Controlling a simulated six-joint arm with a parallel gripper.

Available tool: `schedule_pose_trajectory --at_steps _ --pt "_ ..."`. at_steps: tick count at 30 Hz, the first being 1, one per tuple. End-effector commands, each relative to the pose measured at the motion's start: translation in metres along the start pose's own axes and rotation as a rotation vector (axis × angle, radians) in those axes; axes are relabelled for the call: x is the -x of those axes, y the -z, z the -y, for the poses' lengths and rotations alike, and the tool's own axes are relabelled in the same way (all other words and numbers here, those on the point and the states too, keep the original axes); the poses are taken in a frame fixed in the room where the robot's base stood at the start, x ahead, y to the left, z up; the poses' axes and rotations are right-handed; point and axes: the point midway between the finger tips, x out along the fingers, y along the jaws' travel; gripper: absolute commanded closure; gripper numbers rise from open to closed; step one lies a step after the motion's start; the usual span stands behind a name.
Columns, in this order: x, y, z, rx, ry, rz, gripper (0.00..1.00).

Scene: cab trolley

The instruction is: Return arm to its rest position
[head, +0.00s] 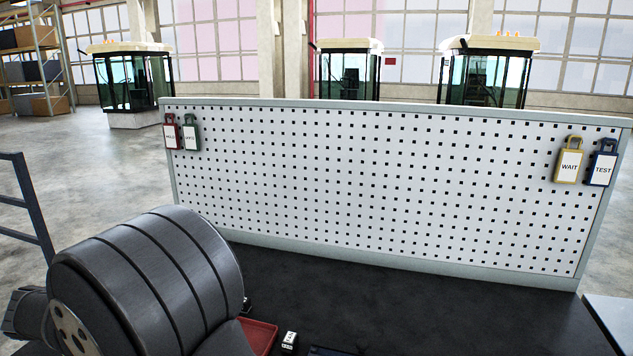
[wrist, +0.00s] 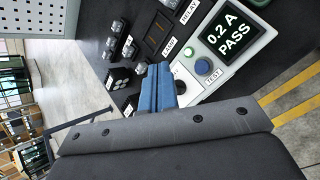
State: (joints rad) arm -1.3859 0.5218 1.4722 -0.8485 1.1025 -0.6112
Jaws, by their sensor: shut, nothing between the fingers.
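My gripper (wrist: 157,88) shows in the wrist view as blue fingers closed together, with nothing held between them. It appears over or beside the dark work surface, close to a tester whose screen (wrist: 229,32) reads "0.2 A PASS". The tester has a blue button (wrist: 203,67) and a label "TEST" next to it. How far the fingertips are from the tester, I cannot tell. In the head view my dark grey arm fills the lower left, and the gripper is not seen there.
Small grey parts (wrist: 130,49) and labels "LAMP" and "RELAY" lie near the tester. In the head view, a perforated panel (head: 370,185) stands behind the dark surface (head: 420,310), with tags at both ends. A red tray (head: 262,335) is partly hidden by my arm.

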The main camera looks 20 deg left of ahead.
Motion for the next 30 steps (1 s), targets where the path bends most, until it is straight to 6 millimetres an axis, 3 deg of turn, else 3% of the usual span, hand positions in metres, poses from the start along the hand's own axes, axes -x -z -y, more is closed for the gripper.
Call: schedule_pose_trajectory --at_steps 14,30 --pt "0.001 -0.021 -0.009 -0.364 0.297 -0.066 1.0" --pt "0.028 -0.032 -0.03 -0.688 0.628 -0.202 1.0"
